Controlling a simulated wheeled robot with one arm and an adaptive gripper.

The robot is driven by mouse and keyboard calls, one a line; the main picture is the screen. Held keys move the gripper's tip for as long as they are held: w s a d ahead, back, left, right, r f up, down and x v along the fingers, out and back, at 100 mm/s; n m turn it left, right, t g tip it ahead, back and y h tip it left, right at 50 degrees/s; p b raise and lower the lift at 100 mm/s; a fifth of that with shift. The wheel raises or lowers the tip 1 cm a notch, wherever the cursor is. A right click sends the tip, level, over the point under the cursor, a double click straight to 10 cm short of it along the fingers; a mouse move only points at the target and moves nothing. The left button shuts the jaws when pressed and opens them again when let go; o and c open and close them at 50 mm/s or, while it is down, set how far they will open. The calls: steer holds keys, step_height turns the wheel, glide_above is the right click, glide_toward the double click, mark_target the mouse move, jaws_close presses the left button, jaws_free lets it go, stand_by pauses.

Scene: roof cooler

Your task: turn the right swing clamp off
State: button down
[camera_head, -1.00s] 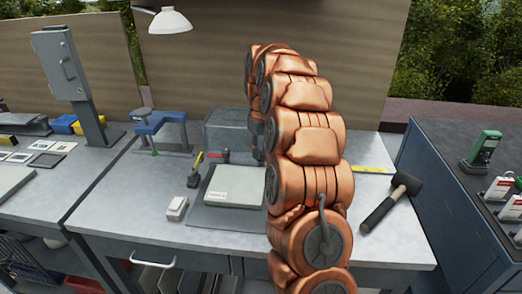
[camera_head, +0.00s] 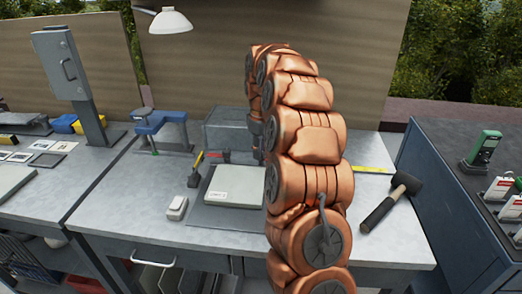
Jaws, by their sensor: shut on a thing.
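My gripper (camera_head: 257,137) shows only as a dark piece below the far end of my copper arm, at the right side of the grey box. Its fingertips are hidden behind my arm. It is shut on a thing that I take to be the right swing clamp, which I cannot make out. A dark clamp with a yellow and red lever (camera_head: 198,162) stands at the left of the pale panel (camera_head: 236,185). A small red-tipped handle (camera_head: 226,155) lies behind the panel; I cannot tell which clamp it belongs to.
The grey box (camera_head: 225,125) stands behind the panel. A black mallet (camera_head: 388,203) and a yellow strip (camera_head: 372,169) lie right of my arm. A small white block (camera_head: 176,208) and a blue vise (camera_head: 160,128) are left. The bench front (camera_head: 140,222) is clear.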

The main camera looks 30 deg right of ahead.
steer(key=c, duration=0.9)
jaws_free()
steer(key=shift+r, duration=6.05)
steer(key=shift+a, duration=0.1)
